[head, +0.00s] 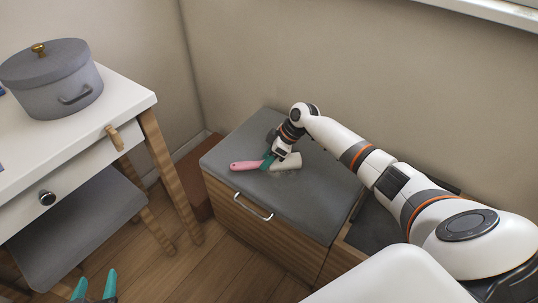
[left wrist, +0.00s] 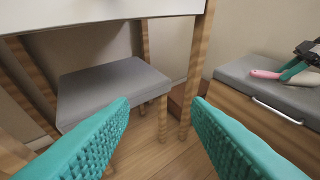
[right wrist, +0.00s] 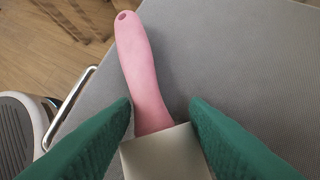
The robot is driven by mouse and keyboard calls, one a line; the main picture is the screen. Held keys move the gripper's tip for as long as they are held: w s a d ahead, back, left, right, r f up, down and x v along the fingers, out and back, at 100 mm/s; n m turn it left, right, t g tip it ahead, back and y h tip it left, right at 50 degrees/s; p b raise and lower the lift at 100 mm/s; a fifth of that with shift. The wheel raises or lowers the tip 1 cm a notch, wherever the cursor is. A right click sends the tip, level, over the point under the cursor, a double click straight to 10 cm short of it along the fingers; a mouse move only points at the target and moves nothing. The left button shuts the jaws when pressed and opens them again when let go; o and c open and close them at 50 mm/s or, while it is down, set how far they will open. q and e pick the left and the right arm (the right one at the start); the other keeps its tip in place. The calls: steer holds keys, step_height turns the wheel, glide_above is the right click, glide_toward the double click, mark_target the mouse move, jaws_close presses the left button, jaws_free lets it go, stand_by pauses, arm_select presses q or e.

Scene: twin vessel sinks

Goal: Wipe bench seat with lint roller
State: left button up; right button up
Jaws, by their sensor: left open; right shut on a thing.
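The lint roller has a pink handle (head: 245,165) and a pale roller head (head: 287,162). My right gripper (head: 268,161) is shut on the lint roller and holds it low over the grey bench seat (head: 225,145). I cannot tell whether the roller touches the seat. Some pale specks show on the seat near the head. My left gripper (head: 95,286) is open and empty at the bottom left, above the floor; its teal fingers also show in the left wrist view (left wrist: 163,125).
A white table (head: 110,95) with a drawer stands at the left and bears a grey lidded pot (head: 55,85). A grey-cushioned stool (head: 75,225) is under it. The bench front has a metal handle (head: 253,207). Walls close off the back. Wooden floor (head: 185,270) is free in front.

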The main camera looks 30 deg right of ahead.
steer(key=shift+s+a+r+p, duration=0.1)
steer(key=shift+s+a+p, duration=0.1)
steer(key=shift+a+p, duration=0.35)
steer(key=shift+s+a, duration=0.1)
steer(key=shift+a, duration=0.1)
steer(key=shift+s+a+p, duration=0.15)
steer(key=shift+a+p, duration=0.25)
steer(key=shift+p, duration=0.15)
steer(key=shift+s+a+p, duration=0.2)
steer(key=shift+a+p, duration=0.2)
steer(key=shift+a, duration=0.1)
steer(key=shift+s+a+p, duration=0.25)
steer(key=shift+a+p, duration=0.3)
steer(key=shift+s+a, duration=0.2)
steer(key=shift+a, duration=0.2)
arm_select(q)
steer(key=s+a+f+g+y, duration=0.1)
steer(key=s+a+f+g, duration=0.1)
steer(key=s, duration=0.4)
steer(key=s+a+f+g+y, duration=0.1)
steer(key=s+a+f+g, duration=0.1)
steer(key=s+f+g, duration=0.2)
steer(key=s+g, duration=0.2)
steer(key=g, duration=0.1)
steer(key=shift+s+a+f+n+g+y, duration=0.2)
steer(key=shift+s+a+n+g+y, duration=0.1)
steer(key=shift+s, duration=0.1)
arm_select(e)
steer(key=shift+w+a+f, duration=0.1)
steer(key=shift+f, duration=0.15)
